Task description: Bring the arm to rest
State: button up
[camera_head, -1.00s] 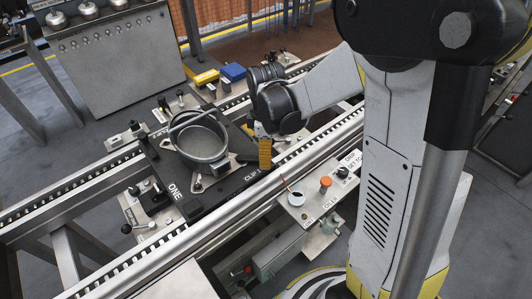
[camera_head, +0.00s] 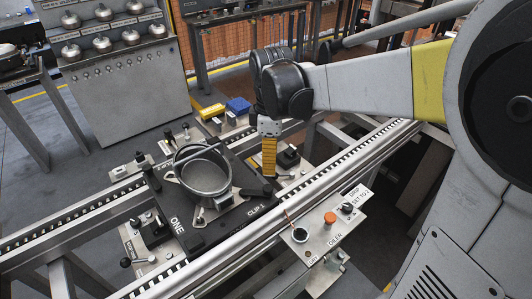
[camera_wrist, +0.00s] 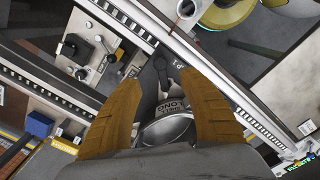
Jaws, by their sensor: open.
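My gripper (camera_head: 268,158) hangs above the conveyor, at the right of the black pallet (camera_head: 228,220) in the head view. Its yellow fingers point down. In the wrist view the two fingers (camera_wrist: 160,110) stand apart with nothing held between them. My arm reaches in from the right, raised above the rails. A grey metal pot-like part (camera_head: 206,174) sits on the pallet, left of the gripper and apart from it. In the wrist view the part (camera_wrist: 168,130) shows below, partly hidden by my gripper body.
A control box (camera_head: 325,232) with an orange button stands at the front rail. Yellow and blue blocks (camera_head: 238,106) lie behind the pallet. A grey cabinet (camera_head: 120,85) with several metal domes stands at the back left. Conveyor rails (camera_head: 90,235) run diagonally.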

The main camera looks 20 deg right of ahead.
dwell(0.4)
jog(key=s+r+m+t, duration=0.3)
jog(key=s+m+t, duration=0.4)
jog(key=s+m, duration=0.5)
jog(key=shift+s+a+r+m, duration=0.2)
jog(key=shift+s+m, duration=0.1)
jog(key=shift+m, duration=0.3)
